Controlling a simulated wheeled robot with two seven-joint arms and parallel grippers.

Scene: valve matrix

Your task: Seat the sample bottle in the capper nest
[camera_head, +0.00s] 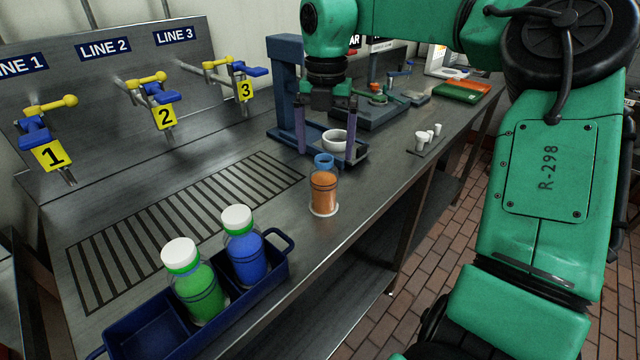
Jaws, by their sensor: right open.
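The sample bottle (323,192), clear with orange contents and a blue uncapped neck, stands upright on the steel bench near its front edge. The capper (287,85) is a blue stand behind it. A white ring-shaped nest (334,134) sits on its base, partly hidden by my gripper, and looks empty. My right gripper (325,157) points down with its two purple fingers spread apart. My left gripper is out of view.
A blue tray (145,335) at the front left holds green and blue bottles with white caps. Numbered valves (163,117) line the back panel. Small white caps (421,139) stand right of the capper. A slotted grate (185,220) lies in the bench, clear of objects.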

